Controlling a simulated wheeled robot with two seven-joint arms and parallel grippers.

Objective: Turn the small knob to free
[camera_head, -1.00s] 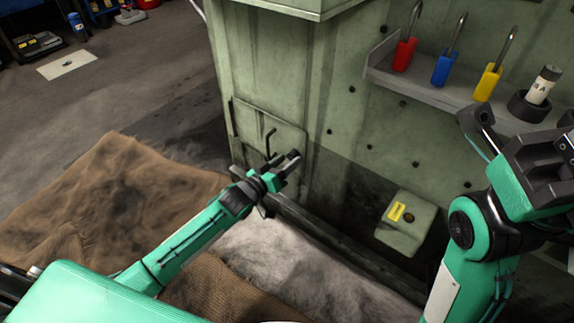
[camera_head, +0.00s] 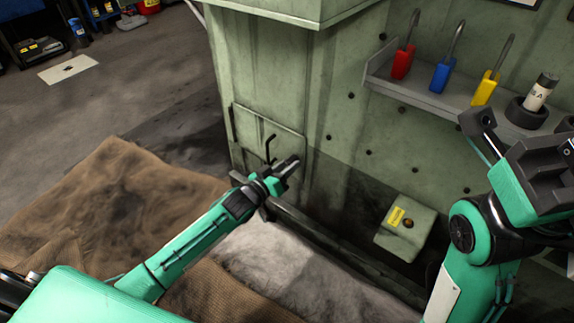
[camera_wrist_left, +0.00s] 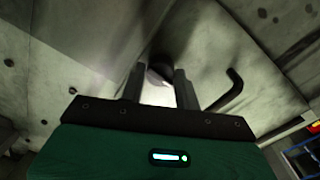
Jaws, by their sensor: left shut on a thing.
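A small dark round knob (camera_wrist_left: 158,74) shows in the left wrist view between my two left fingers, in front of the pale green machine panel. My left gripper (camera_head: 289,165) is at the machine's low panel (camera_head: 248,130) in the head view and is shut on the knob. In the head view the fingers hide the knob, so its turn cannot be read. A black bent handle (camera_head: 270,148) sticks out from the panel just beside the gripper; it also shows right of the fingers in the wrist view (camera_wrist_left: 228,90). My right gripper (camera_head: 530,165) is at the right edge, partly cut off.
A green box with a yellow label (camera_head: 408,238) sits low on the machine. Brown cloth (camera_head: 110,195) lies at left.

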